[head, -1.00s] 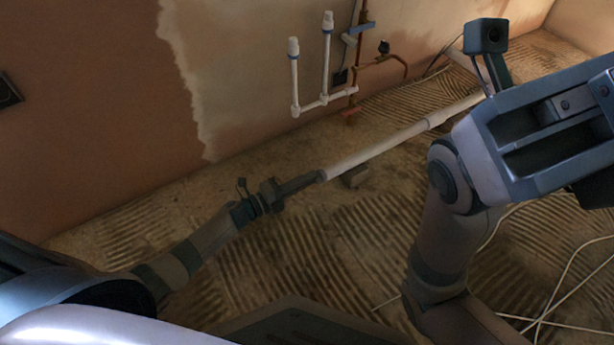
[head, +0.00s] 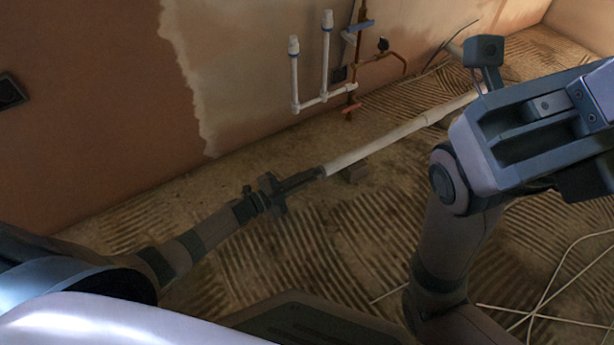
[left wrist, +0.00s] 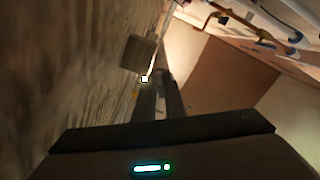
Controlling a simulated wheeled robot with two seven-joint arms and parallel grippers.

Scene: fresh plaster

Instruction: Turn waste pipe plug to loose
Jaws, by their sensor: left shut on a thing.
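The white waste pipe (head: 385,145) runs low along the floor towards the back right. My left gripper (head: 319,172) is at the pipe's near end, with its dark fingers shut in line with the pipe. The plug cannot be made out; the fingers cover the place at the pipe's end. In the left wrist view the fingers (left wrist: 158,92) reach forward to a small bright white end (left wrist: 145,78), with little of the pipe showing. My right gripper (head: 560,110) is large at the right, high above the floor, and its fingertips cannot be made out.
A small block (head: 354,172) lies beside the pipe, and shows in the left wrist view (left wrist: 138,53). White upright pipes (head: 325,60) and copper pipework (head: 353,90) stand at the wall. Pale cable (head: 560,275) lies on the ridged floor (head: 345,235) at the lower right.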

